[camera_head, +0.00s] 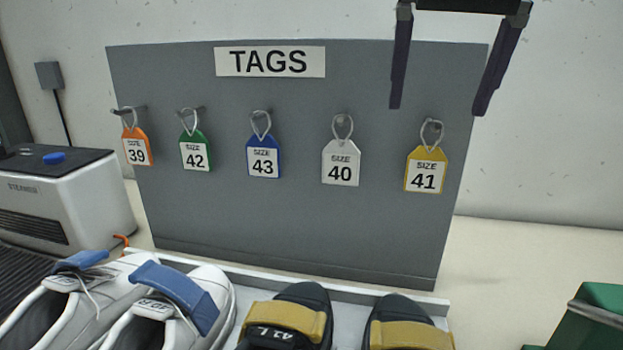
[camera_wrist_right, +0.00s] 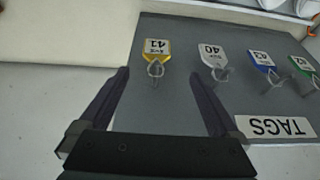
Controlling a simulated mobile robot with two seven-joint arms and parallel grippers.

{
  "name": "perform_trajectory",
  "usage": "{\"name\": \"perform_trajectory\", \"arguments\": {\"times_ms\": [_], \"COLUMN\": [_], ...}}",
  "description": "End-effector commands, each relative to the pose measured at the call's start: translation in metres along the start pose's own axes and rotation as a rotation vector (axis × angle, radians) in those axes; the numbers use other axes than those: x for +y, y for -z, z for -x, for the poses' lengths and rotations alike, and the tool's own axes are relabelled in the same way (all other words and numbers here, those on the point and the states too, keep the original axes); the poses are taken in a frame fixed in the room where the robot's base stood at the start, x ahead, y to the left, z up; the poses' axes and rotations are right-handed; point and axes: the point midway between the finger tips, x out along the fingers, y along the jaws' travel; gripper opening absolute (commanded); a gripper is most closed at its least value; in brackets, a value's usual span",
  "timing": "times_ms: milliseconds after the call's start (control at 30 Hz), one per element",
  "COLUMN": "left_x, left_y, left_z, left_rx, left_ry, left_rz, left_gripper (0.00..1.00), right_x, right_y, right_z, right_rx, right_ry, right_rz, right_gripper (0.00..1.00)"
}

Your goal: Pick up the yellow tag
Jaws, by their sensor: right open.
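The yellow tag (camera_head: 426,170), marked size 41, hangs by a pale loop from the rightmost peg of the grey TAGS board (camera_head: 300,215). My right gripper (camera_head: 438,108) is open and empty, above the tag in the head view, with its two fingers pointing down on either side of the space over the peg. In the right wrist view, the yellow tag (camera_wrist_right: 156,48) appears upside down beyond the open fingers (camera_wrist_right: 160,85), nearer the left one. The tag is not between the fingertips. My left gripper is in neither view.
A white tag (camera_head: 341,163), a blue tag (camera_head: 263,158), a green tag (camera_head: 195,151) and an orange tag (camera_head: 137,147) hang on pegs to the left. A green box (camera_head: 600,300) is at lower right.

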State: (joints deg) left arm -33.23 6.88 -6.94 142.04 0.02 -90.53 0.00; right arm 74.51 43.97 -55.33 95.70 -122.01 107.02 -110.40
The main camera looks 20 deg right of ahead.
Motion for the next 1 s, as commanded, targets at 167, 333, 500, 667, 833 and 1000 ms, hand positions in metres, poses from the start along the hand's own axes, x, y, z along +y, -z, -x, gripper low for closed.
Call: {"name": "perform_trajectory", "arguments": {"times_ms": [167, 333, 500, 667, 833, 1000], "left_x": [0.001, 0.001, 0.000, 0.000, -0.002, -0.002], "left_y": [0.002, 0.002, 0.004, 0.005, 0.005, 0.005], "left_z": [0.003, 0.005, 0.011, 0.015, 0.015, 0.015], "left_rx": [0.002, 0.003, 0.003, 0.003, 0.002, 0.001], "left_ry": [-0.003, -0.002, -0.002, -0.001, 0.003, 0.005], "left_rz": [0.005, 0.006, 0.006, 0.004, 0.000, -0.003], "left_gripper": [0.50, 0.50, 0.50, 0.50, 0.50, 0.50], "right_x": [0.007, 0.006, 0.008, 0.008, 0.008, 0.007], "right_y": [0.002, 0.003, 0.001, 0.001, 0.002, 0.002], "right_z": [-0.023, -0.042, -0.061, -0.087, -0.097, -0.097], "right_rx": [0.003, 0.006, 0.002, 0.003, 0.006, 0.007], "right_ry": [-0.028, -0.023, -0.024, -0.021, -0.020, -0.019], "right_rz": [0.002, 0.002, 0.001, 0.000, 0.002, 0.002], "right_gripper": [0.97, 0.97, 0.97, 0.97, 0.97, 0.96]}}
